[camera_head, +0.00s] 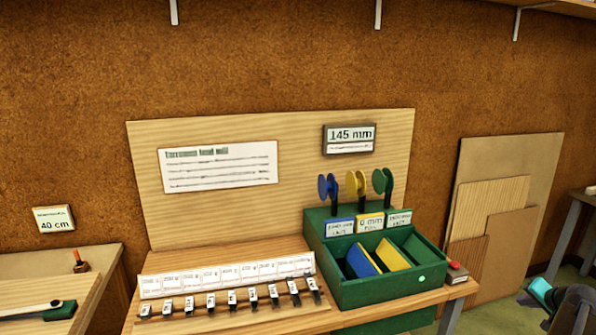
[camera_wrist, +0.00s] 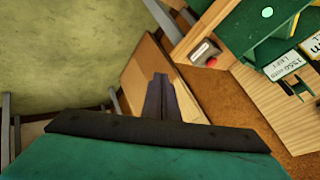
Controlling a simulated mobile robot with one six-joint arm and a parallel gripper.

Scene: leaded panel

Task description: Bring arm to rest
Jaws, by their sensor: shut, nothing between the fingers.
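My gripper (camera_wrist: 161,84) shows in the wrist view as two dark fingers held together, with nothing between them. It stands out beyond the dark edge and teal body of my wrist. In the head view, a teal and dark part of my arm is at the lower right edge, to the right of the bench and apart from it. The fingertips are hard to make out there. The wrist view is tilted, with the bench at its upper right.
A workbench carries a green bin (camera_head: 392,289) holding blue, yellow and green pieces, and a rack (camera_head: 222,309) of labelled black clips. A red-topped block (camera_head: 456,272) sits at the bench's right end. Boards (camera_head: 515,180) lean on the wall. Open floor (camera_wrist: 60,50) lies left in the wrist view.

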